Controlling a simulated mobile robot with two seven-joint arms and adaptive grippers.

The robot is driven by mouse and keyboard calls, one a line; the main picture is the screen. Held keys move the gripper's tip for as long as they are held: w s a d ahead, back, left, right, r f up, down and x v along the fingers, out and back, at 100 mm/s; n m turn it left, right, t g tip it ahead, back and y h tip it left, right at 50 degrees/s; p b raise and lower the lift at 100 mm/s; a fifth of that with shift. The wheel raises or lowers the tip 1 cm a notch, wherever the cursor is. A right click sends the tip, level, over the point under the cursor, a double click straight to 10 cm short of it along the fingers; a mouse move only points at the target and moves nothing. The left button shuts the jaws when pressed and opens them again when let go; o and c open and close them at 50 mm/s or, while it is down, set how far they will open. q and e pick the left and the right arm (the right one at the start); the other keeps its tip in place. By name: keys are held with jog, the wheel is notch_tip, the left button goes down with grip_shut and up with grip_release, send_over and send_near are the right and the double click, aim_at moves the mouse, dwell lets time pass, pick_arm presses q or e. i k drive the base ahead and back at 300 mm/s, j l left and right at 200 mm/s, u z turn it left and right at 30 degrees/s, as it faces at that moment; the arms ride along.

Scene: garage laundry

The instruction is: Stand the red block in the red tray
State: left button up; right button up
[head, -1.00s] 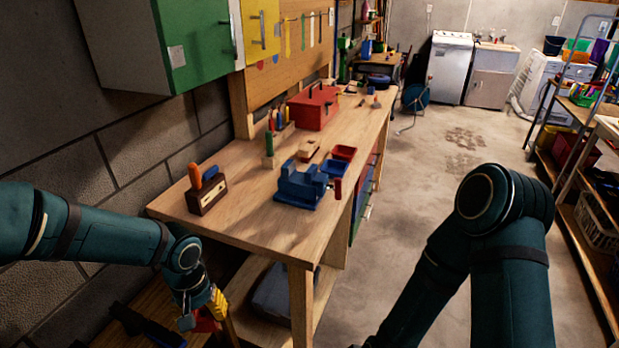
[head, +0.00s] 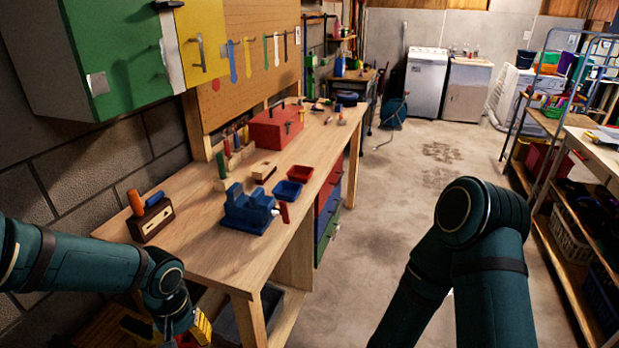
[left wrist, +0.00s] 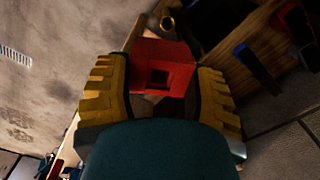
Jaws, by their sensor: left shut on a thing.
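The red block (left wrist: 162,68) is between the yellow fingers of my left gripper (left wrist: 160,88) in the left wrist view, and the gripper is shut on it. A square dark recess shows in the block's face. In the head view my left gripper (head: 190,328) is at the bottom edge, left of the workbench's front leg and low beside the bench; the block is mostly cut off there. The small red tray (head: 300,173) lies on the workbench, behind a blue tray (head: 287,191), well away from the gripper. My right gripper is out of view.
The workbench (head: 205,255) holds a blue vise (head: 247,210) in front of the trays, a wooden holder (head: 151,222) with tools, a small wooden piece (head: 263,171) and a red toolbox (head: 275,127). Bare benchtop lies at the front. Open floor is to the right.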

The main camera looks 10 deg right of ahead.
aim_at(300, 178)
jog(key=i+l, duration=0.1)
jog(key=l, duration=0.3)
jog(key=i+l+u, duration=0.1)
jog(key=l, duration=0.3)
jog(key=i+l, duration=0.2)
jog(key=l, duration=0.2)
jog(key=i+l+u, duration=0.1)
jog(key=l, duration=0.25)
jog(key=i+l+u, duration=0.1)
jog(key=i+l, duration=0.55)
jog(key=i+l+u, duration=0.1)
jog(key=i+l, duration=0.5)
jog(key=l, duration=0.25)
